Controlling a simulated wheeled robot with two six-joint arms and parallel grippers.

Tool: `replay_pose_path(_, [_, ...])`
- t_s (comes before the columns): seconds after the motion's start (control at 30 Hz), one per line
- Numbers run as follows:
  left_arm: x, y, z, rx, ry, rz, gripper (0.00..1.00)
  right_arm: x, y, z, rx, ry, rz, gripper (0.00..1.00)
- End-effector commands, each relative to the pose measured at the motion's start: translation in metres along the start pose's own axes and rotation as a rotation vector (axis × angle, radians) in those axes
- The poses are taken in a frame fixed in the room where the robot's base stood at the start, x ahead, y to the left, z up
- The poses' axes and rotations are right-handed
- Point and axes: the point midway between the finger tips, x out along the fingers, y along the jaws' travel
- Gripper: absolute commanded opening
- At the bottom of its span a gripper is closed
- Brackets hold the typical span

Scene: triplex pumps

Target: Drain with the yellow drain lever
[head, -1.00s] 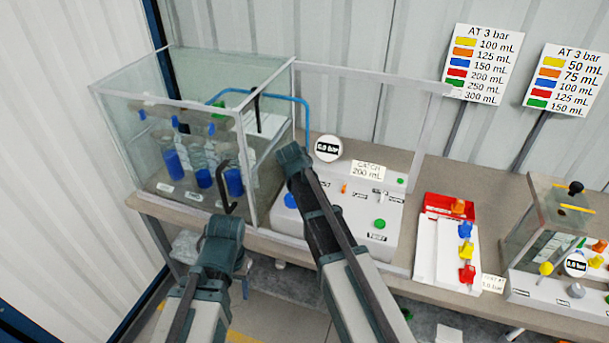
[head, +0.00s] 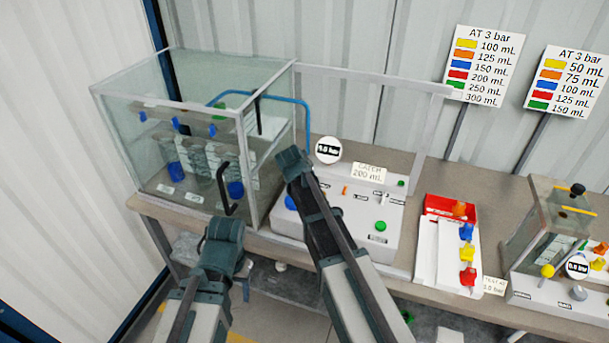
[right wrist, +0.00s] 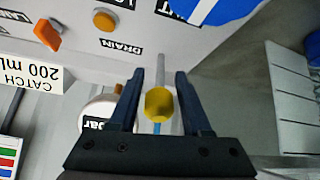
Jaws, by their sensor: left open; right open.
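The yellow drain lever (right wrist: 158,103) shows in the right wrist view as a yellow knob on a thin grey rod. A DRAIN label (right wrist: 121,47) is on the panel nearby. My right gripper (right wrist: 158,78) is open, with one finger on each side of the knob; I cannot tell whether they touch it. In the head view my right gripper (head: 293,162) is at the left end of the white control panel (head: 345,240) and hides the lever. My left gripper (head: 222,235) is open and empty, in front of the tank.
The glass tank (head: 180,72) has a black handle (head: 225,187) facing my left gripper. A clear upright frame (head: 430,135) stands around the panel. A red tray (head: 436,203) with coloured pieces and a second, smaller pump station (head: 540,290) are to the right.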

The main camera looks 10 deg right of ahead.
Motion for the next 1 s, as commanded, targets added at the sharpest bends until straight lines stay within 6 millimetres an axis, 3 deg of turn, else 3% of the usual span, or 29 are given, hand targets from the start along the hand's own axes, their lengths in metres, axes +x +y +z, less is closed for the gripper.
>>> replay_pose_path(0.27, [-0.026,-0.003,0.002,0.000,0.000,0.000,0.64,-0.032,0.001,-0.002,-0.002,0.000,-0.001,0.48])
replay_pose_path(0.7, [-0.091,-0.009,0.005,0.002,0.000,0.000,0.64,-0.118,0.002,-0.003,-0.002,-0.001,-0.001,0.48])
replay_pose_path(0.83, [-0.102,-0.010,0.006,0.002,0.000,0.000,0.64,-0.133,0.001,-0.001,-0.001,0.000,0.000,0.48])
replay_pose_path(1.0, [-0.104,-0.010,0.006,0.002,0.000,0.000,0.64,-0.137,0.000,0.000,0.000,-0.001,0.001,0.48])
